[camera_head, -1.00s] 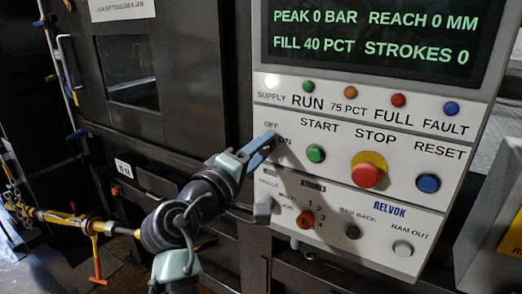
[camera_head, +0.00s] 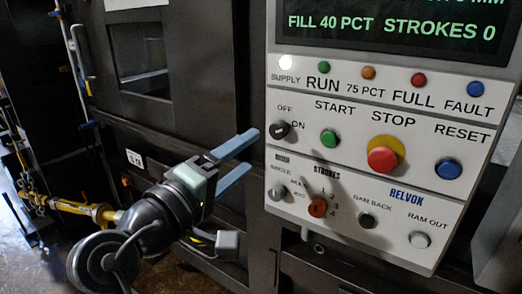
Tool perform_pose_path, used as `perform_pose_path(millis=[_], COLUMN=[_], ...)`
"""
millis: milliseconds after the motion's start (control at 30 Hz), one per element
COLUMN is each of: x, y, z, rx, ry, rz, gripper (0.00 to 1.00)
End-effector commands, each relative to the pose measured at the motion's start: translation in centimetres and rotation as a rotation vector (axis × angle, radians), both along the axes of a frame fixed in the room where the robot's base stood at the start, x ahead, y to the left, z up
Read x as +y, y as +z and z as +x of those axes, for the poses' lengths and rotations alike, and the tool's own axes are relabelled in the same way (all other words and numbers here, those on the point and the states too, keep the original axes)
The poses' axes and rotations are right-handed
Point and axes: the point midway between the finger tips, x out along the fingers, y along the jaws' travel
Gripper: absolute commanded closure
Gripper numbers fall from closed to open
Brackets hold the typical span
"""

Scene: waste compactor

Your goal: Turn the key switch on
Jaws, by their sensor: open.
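The key switch (camera_head: 279,130) is a small dark round knob at the left edge of the white control panel (camera_head: 345,190), between the words OFF and ON. It is in plain sight, but I cannot tell for sure which mark it points to. My gripper (camera_head: 251,149) is open, with two blue-grey fingers apart and nothing between them. Its fingertips are just left of the key switch in the picture and apart from it. The white SUPPLY lamp (camera_head: 286,63) above the switch is lit.
The display (camera_head: 392,27) reads FILL 40 PCT, STROKES 0.

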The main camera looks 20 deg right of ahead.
Motion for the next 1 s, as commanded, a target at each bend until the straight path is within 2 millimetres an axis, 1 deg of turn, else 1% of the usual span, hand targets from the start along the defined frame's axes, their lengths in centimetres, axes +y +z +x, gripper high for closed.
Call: perform_pose_path(millis=[33,100,200,333,600,700,767,867,967,1000], x=[0.7,1.5,2.1,2.5,2.5,2.6,2.8,3.7,5.2,6.0], y=[-0.2,-0.2,-0.1,-0.1,0.0,0.4,1.1,3.3,7.1,8.8], z=[-0.6,-1.1,-1.7,-2.1,-2.1,-1.9,-1.6,-1.2,-1.7,-2.3], rx=[-0.002,-0.002,-0.001,0.000,-0.002,-0.038,-0.093,-0.255,-0.473,-0.566], ry=[0.002,0.003,0.000,-0.001,0.001,0.034,0.088,0.239,0.441,0.528], rz=[0.000,0.001,0.001,-0.001,0.001,0.028,0.069,0.184,0.334,0.397], gripper=[0.28,0.28,0.28,0.28,0.28,0.28,0.28,0.28,0.28,0.28])
